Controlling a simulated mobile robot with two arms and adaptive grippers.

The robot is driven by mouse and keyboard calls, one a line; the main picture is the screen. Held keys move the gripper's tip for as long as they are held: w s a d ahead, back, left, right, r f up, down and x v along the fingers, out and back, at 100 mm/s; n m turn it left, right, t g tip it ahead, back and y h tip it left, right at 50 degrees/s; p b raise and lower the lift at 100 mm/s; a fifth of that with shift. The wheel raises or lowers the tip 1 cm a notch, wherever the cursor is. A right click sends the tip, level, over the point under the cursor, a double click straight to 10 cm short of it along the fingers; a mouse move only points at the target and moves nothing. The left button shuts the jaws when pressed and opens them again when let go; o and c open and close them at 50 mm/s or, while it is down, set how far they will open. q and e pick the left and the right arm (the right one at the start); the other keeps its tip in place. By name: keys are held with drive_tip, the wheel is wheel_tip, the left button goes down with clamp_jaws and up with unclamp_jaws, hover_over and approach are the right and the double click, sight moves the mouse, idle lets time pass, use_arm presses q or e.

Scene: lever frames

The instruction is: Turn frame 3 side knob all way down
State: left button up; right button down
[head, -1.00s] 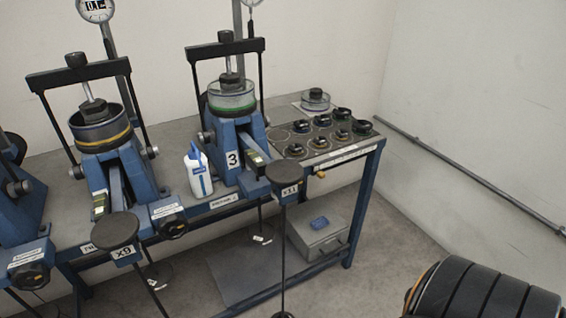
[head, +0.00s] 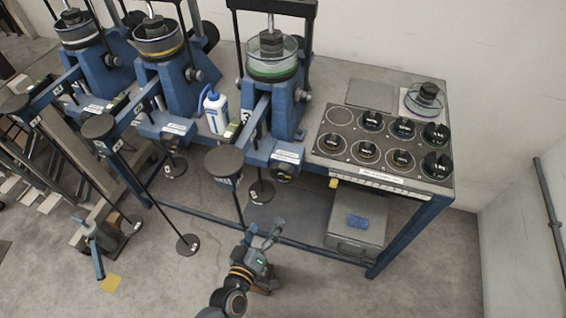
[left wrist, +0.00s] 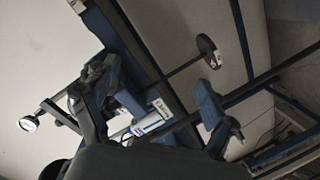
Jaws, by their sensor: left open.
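Frame 3 (head: 262,115) is the rightmost blue lever frame on the bench, holding a round clear cell with a green ring. A black knob (head: 284,173) sits at its lower front, beside a white label. A smaller grey knob (head: 303,95) sticks out from its right side. My left gripper (head: 265,232) is open and empty, low in front of the bench, below and apart from both knobs. In the left wrist view its spread fingers (left wrist: 155,95) show with blue frame parts and a white label (left wrist: 157,108) beyond. My right gripper is not in view.
A round lever pad (head: 224,161) on a rod stands left of my gripper. A white bottle (head: 216,112) stands between frames. Several black weights sit on a tray (head: 385,142) at right. A grey box (head: 357,228) is under the bench. Floor at bottom right is clear.

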sight(281, 176)
use_arm(q)
wheel_tip(281, 176, up, 10)
drive_tip(key=w+d+n+t+p, duration=0.1)
drive_tip(key=d+n+t, duration=0.1)
drive_tip(key=shift+n, duration=0.3)
drive_tip(key=b+x, duration=0.2)
drive_tip(key=x, duration=0.7)
drive_tip(key=shift+w+a+r, duration=0.1)
drive_tip(key=shift+w+r, duration=0.1)
drive_tip(key=shift+w, duration=0.25)
drive_tip(key=shift+c, duration=0.6)
drive_tip(key=shift+s, duration=0.1)
drive_tip(key=c, duration=1.4)
drive_tip(key=shift+r, duration=0.1)
drive_tip(key=shift+c, duration=0.3)
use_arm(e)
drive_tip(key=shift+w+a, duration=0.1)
